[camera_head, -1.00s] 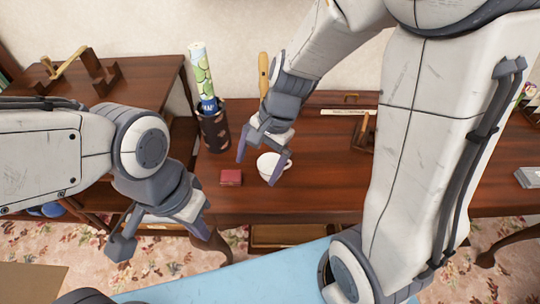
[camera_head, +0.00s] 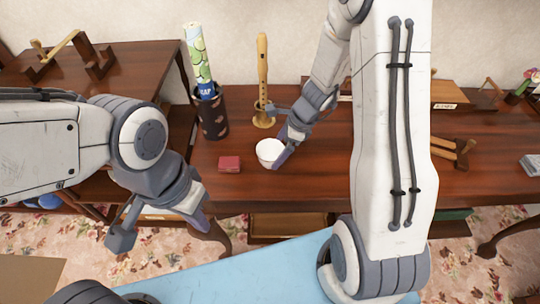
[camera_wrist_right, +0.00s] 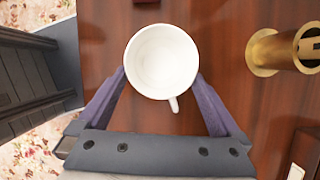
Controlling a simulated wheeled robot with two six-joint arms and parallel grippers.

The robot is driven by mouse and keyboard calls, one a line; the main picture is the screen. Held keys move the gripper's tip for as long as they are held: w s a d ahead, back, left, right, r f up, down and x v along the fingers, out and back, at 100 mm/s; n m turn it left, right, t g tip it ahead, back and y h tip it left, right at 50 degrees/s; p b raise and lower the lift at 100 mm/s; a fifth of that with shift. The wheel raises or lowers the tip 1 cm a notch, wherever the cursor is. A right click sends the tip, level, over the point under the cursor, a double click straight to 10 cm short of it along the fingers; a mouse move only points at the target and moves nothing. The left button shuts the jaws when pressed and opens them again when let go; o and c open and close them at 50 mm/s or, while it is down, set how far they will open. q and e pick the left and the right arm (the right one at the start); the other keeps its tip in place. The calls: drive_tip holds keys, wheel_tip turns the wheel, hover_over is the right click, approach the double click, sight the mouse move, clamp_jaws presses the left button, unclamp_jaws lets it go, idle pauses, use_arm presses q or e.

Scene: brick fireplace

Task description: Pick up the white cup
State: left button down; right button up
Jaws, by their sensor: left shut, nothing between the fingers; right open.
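The white cup (camera_head: 268,153) stands upright on the dark wooden table, beside a small red box. My right gripper (camera_head: 278,138) is at the cup, with one finger in front of its right side. In the right wrist view the cup (camera_wrist_right: 162,62) lies between the tips of the open purple fingers, its handle toward the palm. Whether the fingers touch it I cannot tell. The right gripper (camera_wrist_right: 162,85) is open around the cup's near part. My left gripper (camera_head: 165,228) is shut and empty, in front of the table at the left.
A red box (camera_head: 230,163) lies left of the cup. A recorder on a brass stand (camera_head: 263,117) stands behind it, and a dark holder with a wrap roll (camera_head: 212,115) stands back left. Wooden items (camera_head: 455,150) lie to the right. The table's front is clear.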

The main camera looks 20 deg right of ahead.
drive_tip(key=x, duration=0.3)
drive_tip(key=shift+b, duration=0.35)
drive_tip(key=shift+r, duration=0.1)
drive_tip(key=c, duration=1.1)
drive_tip(key=shift+r, duration=0.1)
